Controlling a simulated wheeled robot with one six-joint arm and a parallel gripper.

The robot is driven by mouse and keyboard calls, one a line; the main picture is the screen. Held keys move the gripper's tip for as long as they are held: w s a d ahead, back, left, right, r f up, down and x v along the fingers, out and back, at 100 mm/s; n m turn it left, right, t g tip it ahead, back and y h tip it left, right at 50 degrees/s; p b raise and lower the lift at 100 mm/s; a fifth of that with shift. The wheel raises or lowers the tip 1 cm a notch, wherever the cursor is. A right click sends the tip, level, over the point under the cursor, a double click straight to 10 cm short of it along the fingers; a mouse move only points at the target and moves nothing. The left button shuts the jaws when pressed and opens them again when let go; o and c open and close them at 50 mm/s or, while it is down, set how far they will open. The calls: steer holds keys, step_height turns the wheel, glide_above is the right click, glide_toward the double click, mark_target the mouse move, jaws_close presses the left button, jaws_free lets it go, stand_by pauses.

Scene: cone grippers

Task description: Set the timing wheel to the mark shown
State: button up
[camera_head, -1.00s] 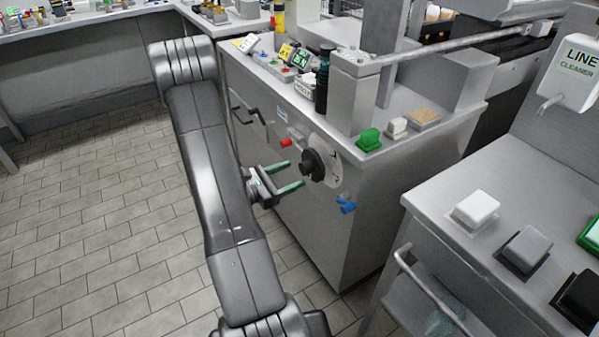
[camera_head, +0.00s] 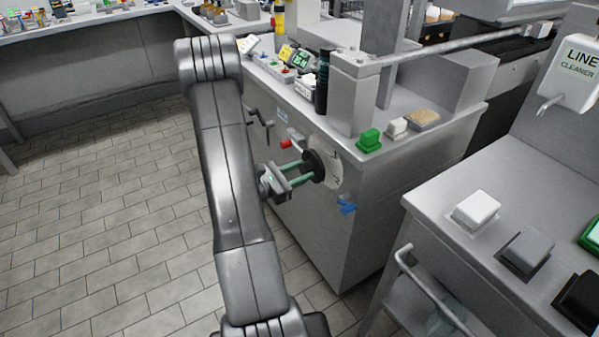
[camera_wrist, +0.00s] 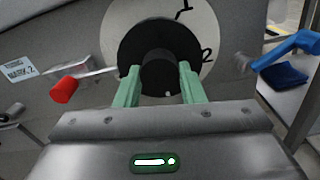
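The timing wheel is a black round knob with a raised hub (camera_wrist: 158,72) on a pale dial plate (camera_wrist: 195,30), on the side of the steel cabinet. Marks 1 and 2 show on the plate, at upper right in the wrist view. The wheel (camera_head: 316,160) also shows in the head view. My gripper (camera_wrist: 160,72) is open, with its green fingers on either side of the hub. Narrow gaps seem to show between fingers and hub; contact is unclear. A label (camera_wrist: 19,73) at left seems to read MARK 2.
A red-ended lever (camera_wrist: 64,90) is left of the wheel, and a blue valve handle (camera_wrist: 290,48) is right of it. Dark handles (camera_head: 258,118) stick out farther left on the cabinet. A steel cart (camera_head: 450,240) stands at right. The floor at left is clear.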

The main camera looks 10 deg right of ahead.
steer(key=shift+n+p, duration=0.3)
steer(key=shift+r+n+p, duration=0.15)
steer(key=shift+n+p, duration=0.65)
steer(key=shift+n, duration=0.2)
steer(key=n+p, duration=0.3)
steer(key=n, duration=0.1)
steer(key=shift+n, duration=0.3)
steer(key=n+p, duration=0.3)
steer(key=n, duration=0.1)
steer(key=shift+s+n+p, duration=0.1)
steer(key=shift+n+p, duration=0.65)
steer(key=shift+n, duration=0.55)
steer(key=o, duration=1)
